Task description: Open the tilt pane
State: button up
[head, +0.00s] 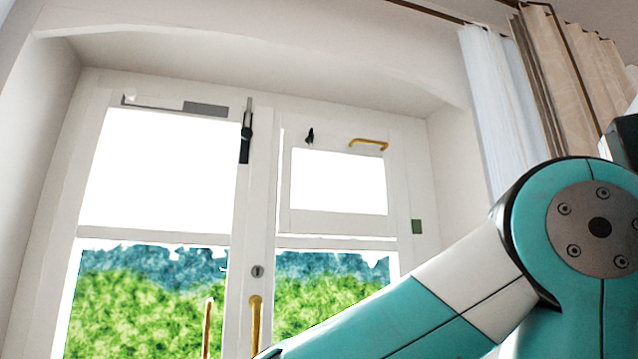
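The likely tilt pane (338,219) is the small white-framed pane in the upper part of the right window sash. It looks closed or nearly closed in its frame; I cannot tell exactly. A brass handle (369,143) sits on its top rail toward the right. A small black catch (310,136) is on the same rail, left of the handle. My teal and white arm crosses the lower right of the head view and runs down out of the bottom edge. My gripper is not in view, so what it holds or touches is hidden.
The left sash (88,235) has a black bolt (245,133) at its upper right. Two upright brass handles (254,322) and (208,325) are at the bottom, near a keyhole plate (257,271). White and beige curtains (570,75) hang at the right. A deep recess surrounds the window.

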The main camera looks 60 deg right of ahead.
aim_at(293, 221)
jog(key=z, duration=1.2)
jog(key=k, duration=1.3)
jog(key=u, duration=0.4)
jog(key=i, duration=1.55)
jog(key=z, duration=0.6)
